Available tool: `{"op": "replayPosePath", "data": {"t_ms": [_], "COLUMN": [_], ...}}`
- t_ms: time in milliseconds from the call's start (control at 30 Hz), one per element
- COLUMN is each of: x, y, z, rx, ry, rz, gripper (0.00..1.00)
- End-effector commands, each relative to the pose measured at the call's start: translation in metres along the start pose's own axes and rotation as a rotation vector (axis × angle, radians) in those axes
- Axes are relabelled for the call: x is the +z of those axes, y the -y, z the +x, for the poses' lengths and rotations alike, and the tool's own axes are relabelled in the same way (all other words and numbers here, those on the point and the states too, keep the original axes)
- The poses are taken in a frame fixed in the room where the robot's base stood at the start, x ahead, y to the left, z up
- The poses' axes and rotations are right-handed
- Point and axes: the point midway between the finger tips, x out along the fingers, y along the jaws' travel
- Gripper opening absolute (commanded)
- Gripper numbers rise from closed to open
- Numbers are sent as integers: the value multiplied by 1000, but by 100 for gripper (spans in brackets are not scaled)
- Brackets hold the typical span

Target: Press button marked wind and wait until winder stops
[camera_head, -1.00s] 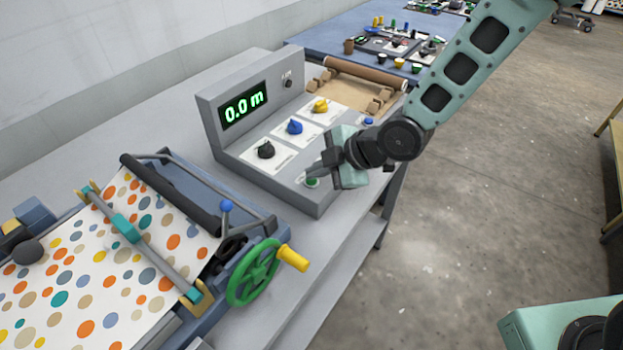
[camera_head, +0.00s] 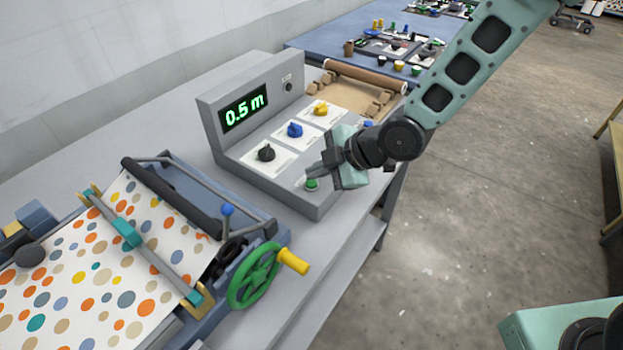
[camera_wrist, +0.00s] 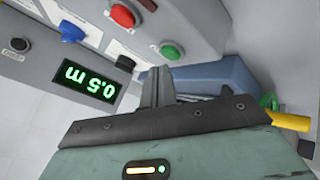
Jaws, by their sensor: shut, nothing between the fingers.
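The grey control console (camera_head: 275,185) stands on the bench, and its green display (camera_head: 244,112) reads 0.5 m. The display shows upside down in the wrist view (camera_wrist: 88,88). A green button (camera_head: 312,185) sits at the console's front corner; it also shows in the wrist view (camera_wrist: 170,51). I cannot read its label. My gripper (camera_head: 309,174) is shut and empty, its tips close above the green button. In the wrist view the fingers (camera_wrist: 157,72) end beside the button, apart from it. A red button (camera_wrist: 122,15) is farther along the console. The dotted sheet (camera_head: 85,270) lies through the winder.
Black (camera_head: 265,153), blue (camera_head: 295,130) and yellow (camera_head: 320,108) knobs stand on the console. A green handwheel (camera_head: 255,277) with a yellow handle is at the machine's front. A roll on a tray (camera_head: 365,75) lies behind the console. The floor at right is open.

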Motion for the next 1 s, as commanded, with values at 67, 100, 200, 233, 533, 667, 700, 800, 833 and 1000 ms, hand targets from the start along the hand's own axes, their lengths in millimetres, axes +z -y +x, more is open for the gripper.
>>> {"op": "replayPosePath", "data": {"t_ms": [67,100,200,233,533,667,700,800,833,1000], "x": [-2,-2,-1,-1,-7,-14,-16,-20,-22,-27], "y": [-2,-2,-1,-1,-7,-14,-16,-21,-22,-27], "z": [-2,-2,-2,-2,-10,-19,-22,-28,-30,-38], "rx": [0,0,0,0,1,2,2,1,1,0], "ry": [0,0,0,0,0,0,0,0,0,0], "rz": [0,1,1,0,0,-1,-1,0,0,0], "gripper": [0,0,0,0,0,0,0,0,0,0]}}
